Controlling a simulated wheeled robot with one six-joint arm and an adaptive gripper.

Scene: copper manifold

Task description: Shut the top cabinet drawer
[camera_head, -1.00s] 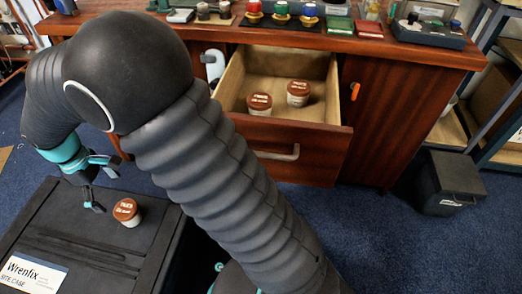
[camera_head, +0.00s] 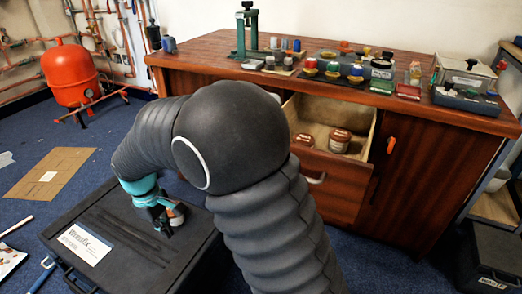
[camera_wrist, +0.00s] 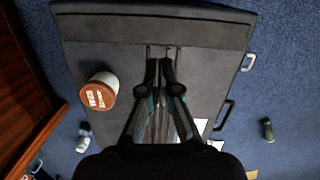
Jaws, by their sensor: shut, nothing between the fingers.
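The top cabinet drawer (camera_head: 335,186) stands pulled out of the wooden cabinet (camera_head: 430,170), with its inside visible. Two jars with brown lids, one (camera_head: 303,140) at left and one (camera_head: 339,140) at right, stand in it. My gripper (camera_head: 163,225) is low over the black case, away from the drawer. In the wrist view my gripper (camera_wrist: 161,72) is shut and empty. A third brown-lidded jar (camera_wrist: 101,92) stands on the case beside the fingers; it is partly hidden in the head view (camera_head: 177,213).
The black case (camera_head: 110,205) lies on the blue floor at left front. The cabinet top holds several small items and a green press (camera_head: 246,35). A black bin (camera_head: 492,262) stands at right. A red tank (camera_head: 72,78) and cardboard (camera_head: 50,172) are at left.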

